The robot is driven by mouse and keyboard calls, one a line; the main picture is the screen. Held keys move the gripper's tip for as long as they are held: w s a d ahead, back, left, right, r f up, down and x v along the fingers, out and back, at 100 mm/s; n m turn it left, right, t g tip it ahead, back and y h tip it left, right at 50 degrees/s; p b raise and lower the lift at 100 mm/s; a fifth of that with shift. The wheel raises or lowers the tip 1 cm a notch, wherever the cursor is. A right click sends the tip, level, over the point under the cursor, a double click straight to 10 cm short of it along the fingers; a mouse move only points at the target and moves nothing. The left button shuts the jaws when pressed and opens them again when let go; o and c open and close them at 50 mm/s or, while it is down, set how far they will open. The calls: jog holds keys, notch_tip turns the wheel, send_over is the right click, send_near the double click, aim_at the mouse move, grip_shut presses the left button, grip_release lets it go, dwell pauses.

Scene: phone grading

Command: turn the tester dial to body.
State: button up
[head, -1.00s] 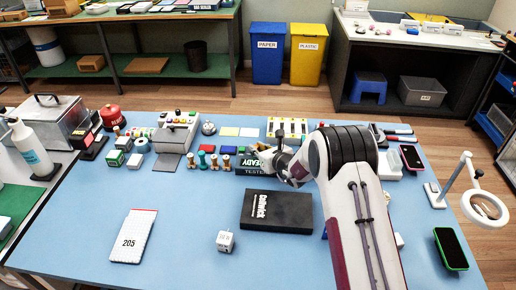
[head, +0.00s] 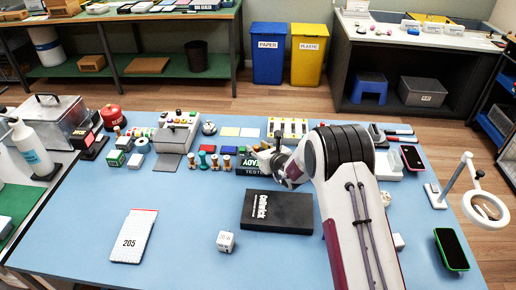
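The tester (head: 250,171) is a dark box with "READY" and "TESTER" lettering, standing near the middle of the blue table. My gripper (head: 265,154) is over the right part of the tester, close to it. The gripper and wrist cover that part of the tester, so the dial and its setting cannot be seen. The fingers are dark and small here, and I cannot tell whether they are open, shut or touching anything.
A black box (head: 277,211) lies in front of the tester. A white pad marked 205 (head: 133,236) and a white cube (head: 225,241) lie nearer the front. Several small pegs (head: 213,161) stand left of the tester. A green-edged phone (head: 450,249) lies at right. The front left table is mostly clear.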

jog(key=shift+s+d, duration=0.1)
jog(key=shift+s, duration=0.05)
jog(key=v, duration=1.1)
jog(key=shift+s+r, duration=0.2)
jog(key=shift+s, duration=0.05)
jog(key=shift+d, duration=0.1)
jog(key=shift+r, duration=0.1)
dwell(0.5)
